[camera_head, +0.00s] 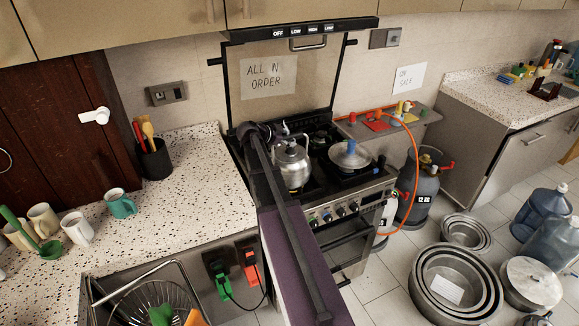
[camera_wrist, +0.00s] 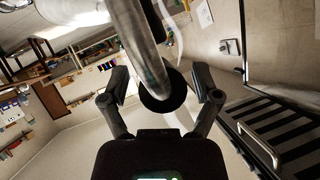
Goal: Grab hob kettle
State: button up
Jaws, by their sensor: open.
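The hob kettle (camera_head: 293,165) is a shiny metal kettle with a lid and an arched handle, standing upright on the stove top (camera_head: 330,185). My gripper (camera_head: 270,132) is at the kettle's upper left in the head view, partly hidden by my own arm. In the wrist view my gripper (camera_wrist: 160,75) has its two fingers spread apart. A thick curved metal tube, which looks like the kettle handle (camera_wrist: 143,45), passes between and above them. Neither finger clearly touches it. The head view does not show the fingertips clearly.
A lidded pan (camera_head: 350,155) stands on the stove right of the kettle. A black utensil holder (camera_head: 154,162) and a teal mug (camera_head: 120,204) are on the left counter (camera_head: 190,200). Large metal pots (camera_head: 455,284) stand on the floor.

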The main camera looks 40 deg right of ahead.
jog(key=shift+x, duration=0.75)
jog(key=shift+c, duration=0.2)
grip_shut()
